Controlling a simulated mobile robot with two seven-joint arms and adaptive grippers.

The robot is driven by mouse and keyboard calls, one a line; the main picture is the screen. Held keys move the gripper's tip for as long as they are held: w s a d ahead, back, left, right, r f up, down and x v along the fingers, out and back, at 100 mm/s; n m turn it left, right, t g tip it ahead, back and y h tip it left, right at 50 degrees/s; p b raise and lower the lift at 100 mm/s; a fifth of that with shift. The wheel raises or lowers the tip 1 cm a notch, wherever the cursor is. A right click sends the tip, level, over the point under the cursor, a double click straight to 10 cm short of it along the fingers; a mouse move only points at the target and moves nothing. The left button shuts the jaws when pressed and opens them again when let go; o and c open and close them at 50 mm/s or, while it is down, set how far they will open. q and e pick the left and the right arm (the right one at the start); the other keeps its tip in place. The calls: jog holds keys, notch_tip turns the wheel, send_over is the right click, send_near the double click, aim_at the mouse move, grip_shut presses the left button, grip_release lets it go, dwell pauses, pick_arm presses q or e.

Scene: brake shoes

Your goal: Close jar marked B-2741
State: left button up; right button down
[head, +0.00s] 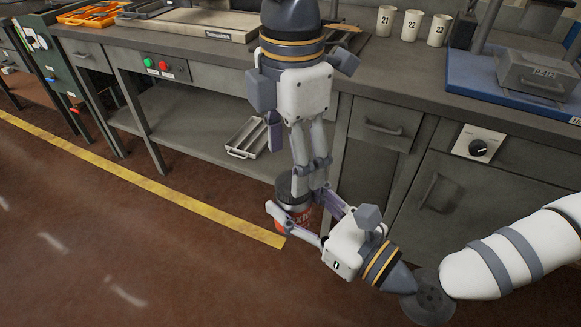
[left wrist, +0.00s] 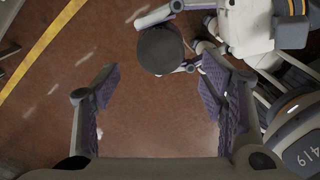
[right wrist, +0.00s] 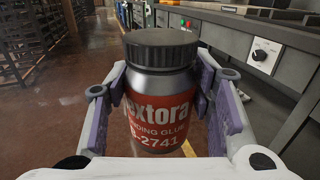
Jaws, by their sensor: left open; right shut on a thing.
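The jar (right wrist: 165,88) marked 2741, silver with a red label, stands upright between the fingers of my right gripper (right wrist: 156,110), which is shut on its sides. The first character of its mark is partly hidden. A dark ridged lid (right wrist: 160,48) sits on its top; I cannot tell how tight it is. In the head view the jar (head: 304,215) is held in front of the bench, partly hidden by fingers. My left gripper (left wrist: 160,88) points down, open and empty. In the left wrist view the lid (left wrist: 160,50) lies beyond its fingertips, not between the pads.
The grey workbench (head: 215,70) with drawers runs behind. White cups (head: 411,25) marked with numbers and a blue base (head: 480,80) with a grey metal block stand on it. A metal tray (head: 247,138) lies on the lower shelf. The floor at left is clear.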

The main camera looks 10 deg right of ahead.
pick_arm(q)
jog(key=shift+r, duration=0.35)
jog(key=shift+c, duration=0.5)
